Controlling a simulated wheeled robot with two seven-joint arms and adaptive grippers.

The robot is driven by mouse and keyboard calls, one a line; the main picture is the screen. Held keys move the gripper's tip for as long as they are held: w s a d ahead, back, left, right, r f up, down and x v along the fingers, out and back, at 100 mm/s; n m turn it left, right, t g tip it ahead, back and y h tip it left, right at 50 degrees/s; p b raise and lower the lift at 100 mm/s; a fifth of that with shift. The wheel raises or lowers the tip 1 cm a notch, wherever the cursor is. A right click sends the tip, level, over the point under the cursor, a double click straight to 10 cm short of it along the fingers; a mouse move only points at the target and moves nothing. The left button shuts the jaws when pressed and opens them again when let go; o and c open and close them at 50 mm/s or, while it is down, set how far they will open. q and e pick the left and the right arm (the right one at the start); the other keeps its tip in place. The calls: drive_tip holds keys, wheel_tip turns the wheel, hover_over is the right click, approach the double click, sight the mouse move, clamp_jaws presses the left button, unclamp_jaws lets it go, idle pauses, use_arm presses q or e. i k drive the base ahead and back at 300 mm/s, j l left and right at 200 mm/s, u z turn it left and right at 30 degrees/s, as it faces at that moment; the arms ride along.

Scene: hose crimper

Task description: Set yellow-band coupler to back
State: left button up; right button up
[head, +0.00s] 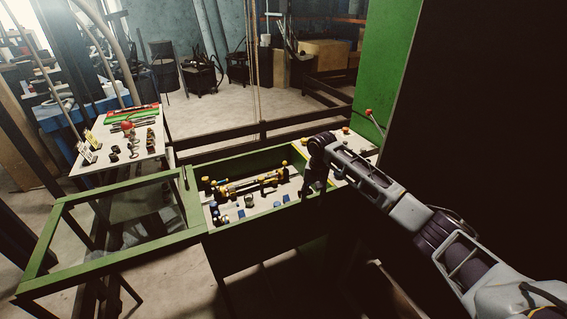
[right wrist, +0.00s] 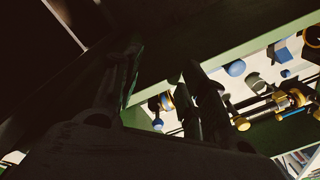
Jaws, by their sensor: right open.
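The green-walled tray (head: 237,167) in the head view holds several small fittings with yellow, blue and dark parts. A long fitting with yellow parts (head: 262,183) lies across its middle and also shows in the right wrist view (right wrist: 270,106). A yellow-ringed piece (right wrist: 313,37) is at the upper right of the wrist view. I cannot tell which piece is the yellow-band coupler. My right gripper (head: 312,190) is open, pointing down at the tray's right end, with its fingers dark in the wrist view. My left gripper is not in view.
A light side table (head: 92,166) at left holds tools and fittings. A panel with red buttons (head: 358,142) is right of the tray, beside a tall green and dark cabinet (head: 376,70).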

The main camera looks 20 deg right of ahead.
sight(284, 172)
drive_tip(key=i, duration=1.05)
